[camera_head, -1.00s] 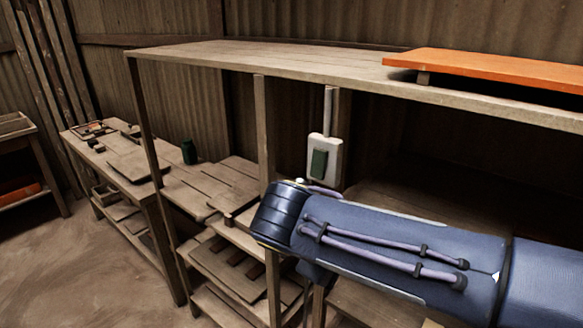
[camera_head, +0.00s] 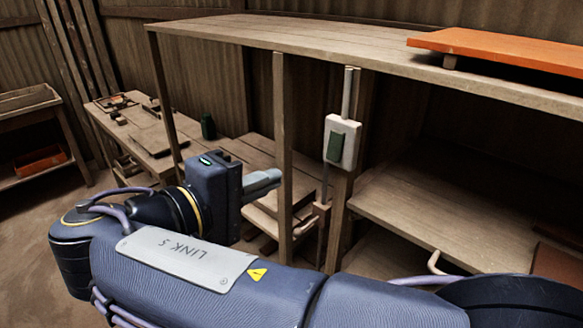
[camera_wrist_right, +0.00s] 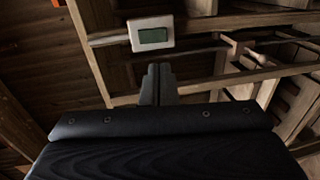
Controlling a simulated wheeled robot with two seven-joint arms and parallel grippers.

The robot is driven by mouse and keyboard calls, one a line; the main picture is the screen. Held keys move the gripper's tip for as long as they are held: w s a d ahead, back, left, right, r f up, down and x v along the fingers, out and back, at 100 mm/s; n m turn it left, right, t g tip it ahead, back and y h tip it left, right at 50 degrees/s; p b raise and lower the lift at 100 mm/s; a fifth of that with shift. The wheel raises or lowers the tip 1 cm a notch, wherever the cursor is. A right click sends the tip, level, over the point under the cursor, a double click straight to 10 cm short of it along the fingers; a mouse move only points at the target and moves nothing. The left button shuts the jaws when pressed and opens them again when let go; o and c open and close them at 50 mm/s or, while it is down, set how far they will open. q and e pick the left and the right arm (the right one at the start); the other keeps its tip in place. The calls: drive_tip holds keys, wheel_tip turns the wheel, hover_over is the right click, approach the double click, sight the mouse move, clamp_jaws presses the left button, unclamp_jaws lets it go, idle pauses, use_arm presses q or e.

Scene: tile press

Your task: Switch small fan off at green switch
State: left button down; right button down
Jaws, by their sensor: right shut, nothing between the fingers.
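The green switch (camera_head: 337,147) sits on a white box (camera_head: 351,150) fixed to a wooden post under the upper shelf, with a conduit above it. The switch also shows in the right wrist view (camera_wrist_right: 153,36), beyond the fingertips. My right gripper (camera_head: 278,177) is shut and empty, to the left of the switch box and a little lower, apart from it. Its closed fingers also show in the right wrist view (camera_wrist_right: 159,70). My left gripper is out of view. I see no fan in these frames.
A wooden post (camera_head: 284,130) stands close by the right fingertips. The long upper shelf (camera_head: 270,35) carries an orange board (camera_head: 500,48). A lower shelf (camera_head: 440,205) lies to the right. A dark green container (camera_head: 208,126) stands on the bench at left.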

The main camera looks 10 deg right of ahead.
sight(333, 156)
drive_tip(key=p+x, duration=0.2)
drive_tip(key=x, duration=1.1)
drive_tip(key=shift+d, duration=0.1)
drive_tip(key=shift+f, duration=0.1)
drive_tip(key=shift+w+d+f+t+h+b, duration=0.1)
drive_tip(key=shift+f+t+h+b, duration=0.15)
drive_tip(key=shift+b, duration=0.35)
drive_tip(key=shift+w+d+f+t+h+b, duration=0.15)
drive_tip(key=shift+f+b, duration=0.2)
drive_tip(key=shift+b, duration=0.25)
drive_tip(key=shift+s+r+p, duration=0.1)
drive_tip(key=shift+r+p, duration=0.35)
drive_tip(key=shift+r, duration=0.05)
drive_tip(key=shift+a+f, duration=0.1)
